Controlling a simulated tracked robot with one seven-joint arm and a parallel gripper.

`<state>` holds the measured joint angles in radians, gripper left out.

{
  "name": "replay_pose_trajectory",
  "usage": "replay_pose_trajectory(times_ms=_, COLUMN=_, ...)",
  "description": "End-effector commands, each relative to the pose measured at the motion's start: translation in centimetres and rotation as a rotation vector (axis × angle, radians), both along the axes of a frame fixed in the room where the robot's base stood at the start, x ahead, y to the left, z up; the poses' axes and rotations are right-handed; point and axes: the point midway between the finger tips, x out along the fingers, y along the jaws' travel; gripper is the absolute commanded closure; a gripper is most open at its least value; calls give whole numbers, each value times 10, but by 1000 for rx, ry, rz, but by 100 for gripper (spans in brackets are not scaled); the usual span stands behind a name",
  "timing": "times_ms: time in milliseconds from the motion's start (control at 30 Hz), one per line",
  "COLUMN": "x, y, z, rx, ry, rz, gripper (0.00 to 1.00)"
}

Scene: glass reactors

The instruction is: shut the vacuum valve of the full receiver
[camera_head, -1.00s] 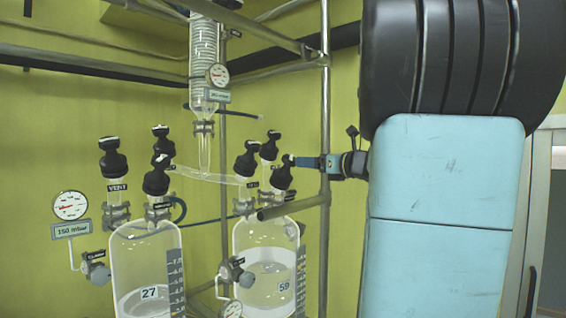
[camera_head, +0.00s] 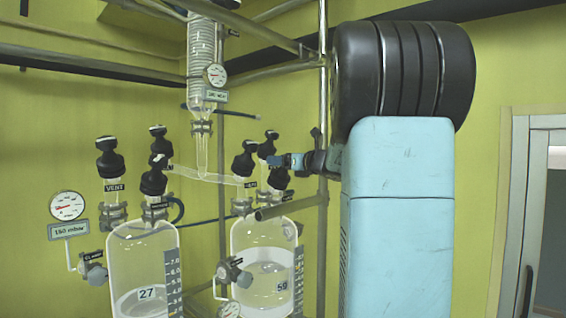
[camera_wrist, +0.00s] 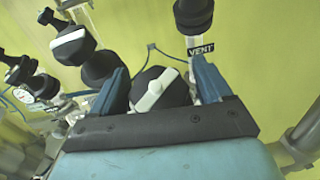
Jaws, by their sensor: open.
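The right glass receiver (camera_head: 262,240), marked 59, holds pale liquid to a higher level than the left receiver (camera_head: 142,250), marked 27. Several black valve knobs stand on the right receiver's top, among them a front right knob (camera_head: 278,180). My gripper (camera_head: 277,161) is just above this knob in the head view. In the wrist view my gripper (camera_wrist: 160,82) is open, its blue fingers on either side of a black knob (camera_wrist: 178,94) with a slanted white bar. I cannot tell whether the fingers touch it. A knob labelled VENT (camera_wrist: 192,17) stands behind.
Another black knob with a white bar (camera_wrist: 68,40) is close beside my left finger in the wrist view. A glass condenser (camera_head: 203,50), metal pipes and a vertical post (camera_head: 322,90) crowd the area. A gauge (camera_head: 67,205) is at the left.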

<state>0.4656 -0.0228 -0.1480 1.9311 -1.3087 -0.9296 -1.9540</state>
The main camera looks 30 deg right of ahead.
Motion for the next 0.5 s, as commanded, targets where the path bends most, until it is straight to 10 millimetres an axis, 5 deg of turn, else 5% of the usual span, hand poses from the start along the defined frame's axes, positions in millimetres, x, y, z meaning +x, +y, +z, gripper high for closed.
replay_pose_trajectory(times_ms=100, x=0, y=0, z=0, rx=0, ry=0, rz=0, gripper=22)
replay_pose_trajectory(times_ms=500, x=0, y=1, z=0, rx=0, ry=0, rz=1, gripper=60)
